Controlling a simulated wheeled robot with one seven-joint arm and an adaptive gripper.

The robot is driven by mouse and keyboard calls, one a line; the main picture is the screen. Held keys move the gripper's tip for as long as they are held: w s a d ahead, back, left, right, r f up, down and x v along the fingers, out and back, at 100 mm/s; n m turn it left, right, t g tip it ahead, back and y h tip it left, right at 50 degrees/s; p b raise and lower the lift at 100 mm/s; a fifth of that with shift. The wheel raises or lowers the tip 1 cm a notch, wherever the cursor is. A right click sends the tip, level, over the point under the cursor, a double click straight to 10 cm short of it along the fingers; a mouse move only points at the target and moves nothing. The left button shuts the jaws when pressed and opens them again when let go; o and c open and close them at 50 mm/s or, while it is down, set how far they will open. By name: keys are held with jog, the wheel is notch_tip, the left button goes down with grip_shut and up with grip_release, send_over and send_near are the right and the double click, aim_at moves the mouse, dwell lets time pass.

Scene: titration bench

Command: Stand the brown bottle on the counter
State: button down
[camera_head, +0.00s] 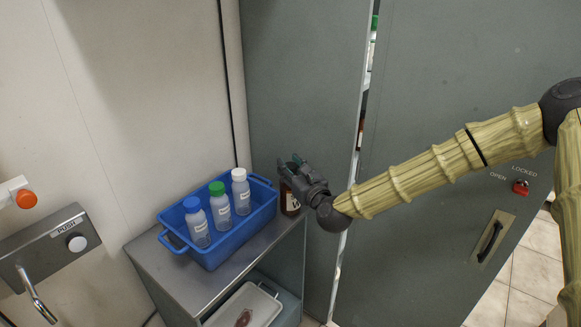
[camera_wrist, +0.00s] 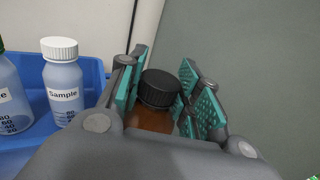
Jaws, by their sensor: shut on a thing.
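The brown bottle (camera_head: 290,199) has a black cap and a white label, and is upright at the right end of the grey counter (camera_head: 190,280), right of the blue tray. Whether its base touches the counter is hard to tell. My gripper (camera_head: 291,170) is around its upper part. In the wrist view the brown bottle (camera_wrist: 150,118) sits between the teal finger pads of my gripper (camera_wrist: 165,95), which are shut on it. My gripper hides part of the bottle in both views.
A blue tray (camera_head: 213,259) on the counter holds bottles with a blue cap (camera_head: 192,204), a green cap (camera_head: 217,188) and a white cap (camera_head: 239,174). A white tray (camera_head: 245,306) lies on the shelf below. A large grey cabinet door (camera_head: 440,200) stands ajar at right. The counter's front left is clear.

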jog(key=shift+f, duration=0.1)
jog(key=c, duration=1)
grip_release()
